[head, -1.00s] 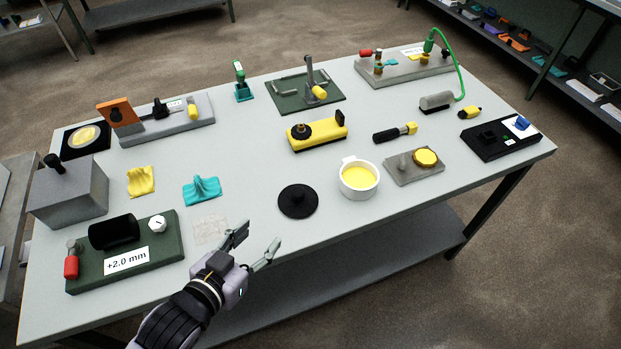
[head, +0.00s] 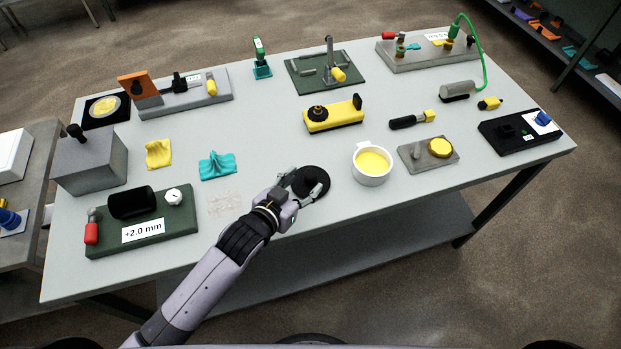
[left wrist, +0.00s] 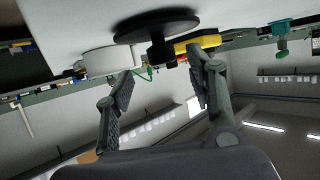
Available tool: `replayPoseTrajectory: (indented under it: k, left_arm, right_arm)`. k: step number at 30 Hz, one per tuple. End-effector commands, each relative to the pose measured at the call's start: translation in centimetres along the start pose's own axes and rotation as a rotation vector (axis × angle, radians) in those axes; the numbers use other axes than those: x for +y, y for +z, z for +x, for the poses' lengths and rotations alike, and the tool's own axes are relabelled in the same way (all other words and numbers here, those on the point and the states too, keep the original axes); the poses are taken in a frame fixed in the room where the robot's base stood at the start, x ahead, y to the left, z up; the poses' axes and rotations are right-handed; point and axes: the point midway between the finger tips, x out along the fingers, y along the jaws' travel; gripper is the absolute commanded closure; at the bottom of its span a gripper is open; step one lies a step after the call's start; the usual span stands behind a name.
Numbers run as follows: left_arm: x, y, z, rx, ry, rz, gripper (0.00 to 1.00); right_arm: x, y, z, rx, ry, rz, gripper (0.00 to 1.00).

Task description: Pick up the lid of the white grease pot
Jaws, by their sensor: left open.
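The white grease pot (head: 371,165) stands near the front edge of the table, uncovered, with yellow grease inside and a small handle at its top left. Its lid, a black disc (head: 311,182) with a central knob, lies on the table left of the pot. My left gripper (head: 305,193) is open at the lid and partly covers its front. In the left wrist view the lid (left wrist: 157,26) and its knob (left wrist: 160,50) show just beyond and between the open fingers (left wrist: 160,88). The gripper holds nothing. My right gripper is not in view.
A yellow block with a black knob (head: 334,116) lies behind the lid. A grey plate with a yellow disc (head: 428,154) sits right of the pot. Left of the lid are a clear flat sheet (head: 225,202) and a teal cloth (head: 217,166).

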Motion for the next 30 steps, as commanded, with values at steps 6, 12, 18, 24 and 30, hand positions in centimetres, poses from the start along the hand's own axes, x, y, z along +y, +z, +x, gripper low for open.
replayPoseTrajectory:
  k: [6, 12, 18, 24, 30]
  left_arm:
    - [-0.3, -0.3, 2.6, 0.001, -0.001, 0.001, 0.50]
    - [-0.3, -0.1, 4.5, 0.000, 0.000, 0.001, 0.50]
    - [-0.3, 0.0, 4.9, 0.000, 0.000, 0.001, 0.50]
    - [-0.3, 0.0, 4.8, 0.000, 0.000, 0.000, 0.57]
    - [-0.3, 0.0, 4.8, 0.000, 0.000, 0.000, 0.70]
  right_arm:
    - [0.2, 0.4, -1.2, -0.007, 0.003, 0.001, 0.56]
    - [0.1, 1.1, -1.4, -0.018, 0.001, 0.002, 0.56]
    - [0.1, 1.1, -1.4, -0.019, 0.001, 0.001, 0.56]
    - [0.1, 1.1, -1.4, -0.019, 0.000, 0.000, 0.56]
    - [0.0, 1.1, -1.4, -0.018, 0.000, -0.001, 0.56]
